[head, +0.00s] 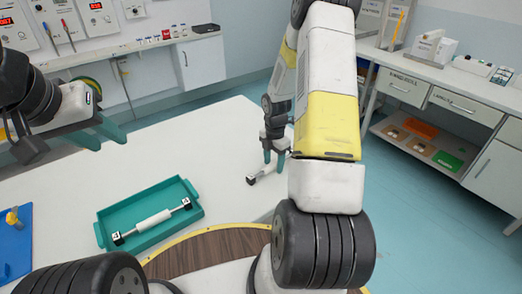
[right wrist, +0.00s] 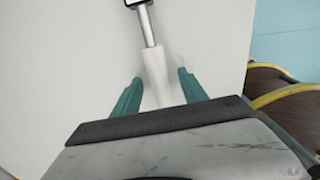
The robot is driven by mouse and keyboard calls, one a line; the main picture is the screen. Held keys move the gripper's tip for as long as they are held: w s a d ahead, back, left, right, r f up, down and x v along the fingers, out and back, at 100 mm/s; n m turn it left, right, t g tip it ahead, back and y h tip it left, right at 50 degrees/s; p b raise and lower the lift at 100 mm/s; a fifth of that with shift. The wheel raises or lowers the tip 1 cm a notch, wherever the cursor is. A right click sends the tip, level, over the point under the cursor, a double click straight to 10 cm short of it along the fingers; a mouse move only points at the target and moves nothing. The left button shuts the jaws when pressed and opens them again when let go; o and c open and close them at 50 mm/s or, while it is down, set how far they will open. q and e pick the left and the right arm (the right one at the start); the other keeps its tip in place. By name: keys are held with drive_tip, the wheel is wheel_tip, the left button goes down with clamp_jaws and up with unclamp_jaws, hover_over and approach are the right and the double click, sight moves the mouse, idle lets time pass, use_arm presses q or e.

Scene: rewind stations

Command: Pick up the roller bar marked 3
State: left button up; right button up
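One roller bar (head: 262,174), with a dark end cap, lies on the white table, partly hidden by my right arm. In the right wrist view its white roller (right wrist: 155,68) and metal shaft run between the teal fingers. My right gripper (head: 275,158) is open, pointing down around this bar, with a gap visible beside the right finger. Another roller bar (head: 153,221) lies in a teal tray (head: 188,183), with black-and-white end caps. I cannot read a number on either bar. My left gripper (head: 100,137) is open and empty above the table at the left.
A blue board (head: 14,245) with a yellow-topped item lies at the table's left edge. A curved wooden section (head: 205,250) with a yellow edge borders the table's front. A drawer counter (head: 440,97) stands at right. The table's middle is clear.

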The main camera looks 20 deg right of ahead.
clamp_jaws()
